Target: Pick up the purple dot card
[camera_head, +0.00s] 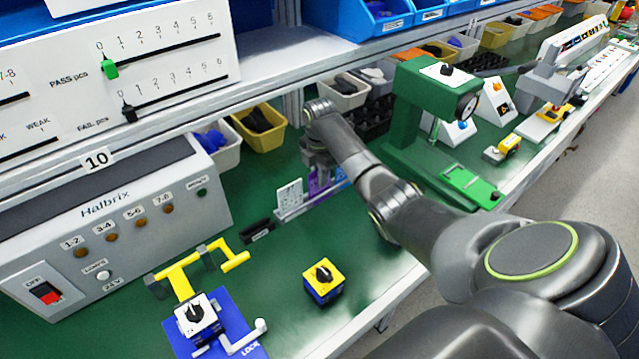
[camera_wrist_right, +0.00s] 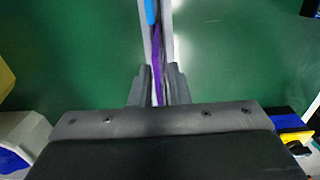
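The purple card (camera_head: 314,184) stands upright in a card rack (camera_head: 292,211) on the green bench, beside a white card (camera_head: 290,194). My right gripper (camera_head: 318,162) reaches down over the rack from above. In the right wrist view the purple card (camera_wrist_right: 157,70) shows as a thin strip between the two fingers of my right gripper (camera_wrist_right: 158,72). The fingers sit close on either side of it; whether they touch it cannot be told. The card's dot is not visible. My left gripper is not in view.
A yellow-and-blue rotary switch (camera_head: 323,281) stands in front of the rack. A blue lock fixture (camera_head: 213,327) with yellow handles is at front left. The grey Halbrix box (camera_head: 105,220) is at left, and a green press (camera_head: 425,115) stands right of the arm.

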